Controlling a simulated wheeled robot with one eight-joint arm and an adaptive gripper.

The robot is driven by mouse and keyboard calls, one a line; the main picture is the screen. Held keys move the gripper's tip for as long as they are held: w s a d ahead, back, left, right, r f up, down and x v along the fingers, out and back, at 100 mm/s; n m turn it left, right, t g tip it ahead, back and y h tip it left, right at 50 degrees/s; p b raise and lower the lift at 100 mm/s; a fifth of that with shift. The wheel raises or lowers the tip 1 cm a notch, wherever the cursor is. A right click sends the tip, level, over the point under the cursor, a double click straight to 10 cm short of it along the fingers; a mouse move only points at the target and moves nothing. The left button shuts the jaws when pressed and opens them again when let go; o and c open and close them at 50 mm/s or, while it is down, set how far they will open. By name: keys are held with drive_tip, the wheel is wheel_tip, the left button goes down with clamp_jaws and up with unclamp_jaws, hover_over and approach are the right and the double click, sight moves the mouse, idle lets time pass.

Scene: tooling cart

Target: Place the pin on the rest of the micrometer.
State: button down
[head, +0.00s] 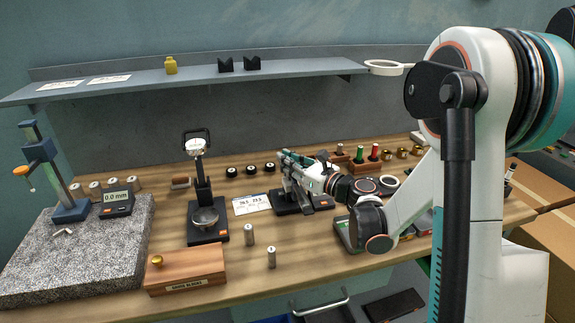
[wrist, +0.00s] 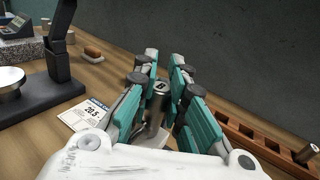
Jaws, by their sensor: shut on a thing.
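My gripper (head: 294,160) reaches in from the right over the middle of the bench. In the wrist view its teal fingers (wrist: 158,92) are closed around a grey metal cylinder with a dark marked end, which appears to be the pin (wrist: 155,110). Its lower part is hidden by the gripper body. In the head view the pin is not clear between the fingers. A black base (head: 318,203) just below the gripper looks like the micrometer's stand. The gripper covers most of it, so its rest is not visible and I cannot tell whether the pin touches it.
A black gauge stand (head: 203,188) rises left of the gripper, beside a printed card (head: 252,203). Two steel cylinders, one farther back (head: 249,235) and one nearer (head: 271,258), stand in front. A wooden box (head: 186,276) and granite plate (head: 75,262) are left. A shelf (head: 210,76) overhangs behind.

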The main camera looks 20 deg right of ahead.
drive_tip(key=c, duration=1.5)
unclamp_jaws()
drive_tip(key=shift+c, duration=0.2)
drive_tip(key=shift+r, duration=0.1)
drive_tip(key=p+v, duration=0.3)
drive_tip(key=v, duration=0.9)
drive_tip(key=shift+s, duration=0.1)
